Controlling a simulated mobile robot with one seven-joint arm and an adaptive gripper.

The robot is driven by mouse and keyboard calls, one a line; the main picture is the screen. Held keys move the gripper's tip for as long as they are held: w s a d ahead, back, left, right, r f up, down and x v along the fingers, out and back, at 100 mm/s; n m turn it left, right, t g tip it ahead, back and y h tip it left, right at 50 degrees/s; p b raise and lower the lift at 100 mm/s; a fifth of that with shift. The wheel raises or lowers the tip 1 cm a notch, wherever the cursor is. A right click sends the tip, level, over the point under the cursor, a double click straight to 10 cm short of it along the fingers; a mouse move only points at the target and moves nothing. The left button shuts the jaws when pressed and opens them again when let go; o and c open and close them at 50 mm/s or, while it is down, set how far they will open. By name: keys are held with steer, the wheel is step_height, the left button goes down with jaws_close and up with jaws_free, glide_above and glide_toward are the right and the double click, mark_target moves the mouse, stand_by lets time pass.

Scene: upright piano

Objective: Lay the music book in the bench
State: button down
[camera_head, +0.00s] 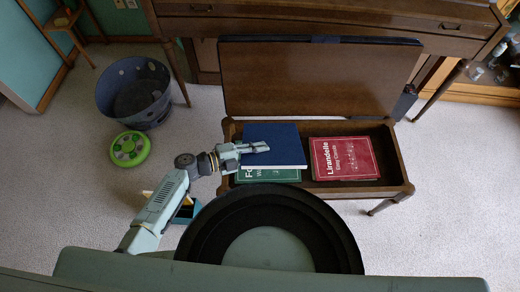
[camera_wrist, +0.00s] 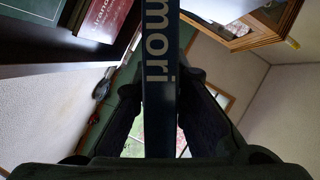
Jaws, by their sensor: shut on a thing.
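The music book is a dark blue book (camera_head: 271,143). My gripper (camera_head: 262,147) is shut on its edge and holds it over the left part of the open bench (camera_head: 400,186). In the wrist view, the blue book (camera_wrist: 160,70) stands edge-on between the fingers of my gripper (camera_wrist: 160,112), with the letters "mori" on its spine. The bench lid (camera_head: 315,80) is raised against the piano. A green book (camera_head: 267,175) lies in the bench's left part, partly covered by the blue one. A red book (camera_head: 343,158) lies to the right. How far the blue book is above the green one is unclear.
The upright piano (camera_head: 330,24) stands behind the bench. A dark round basket (camera_head: 134,95) and a green round object (camera_head: 130,148) are on the carpet at left. A small teal box (camera_head: 187,212) stands beside my arm. The carpet right of the bench is clear.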

steer(key=w+f+b, duration=0.1)
steer(key=f+b, duration=0.3)
steer(key=w+f+b, duration=0.2)
steer(key=f+b, duration=0.2)
steer(key=w+f+b, duration=0.1)
steer(key=f+b, duration=0.3)
steer(key=shift+w+a+f+b, duration=0.15)
steer(key=shift+w+a+b, duration=0.05)
steer(key=shift+w+b, duration=0.2)
steer(key=c, duration=1.5)
jaws_free()
steer(key=shift+c, duration=0.2)
steer(key=v, duration=1.2)
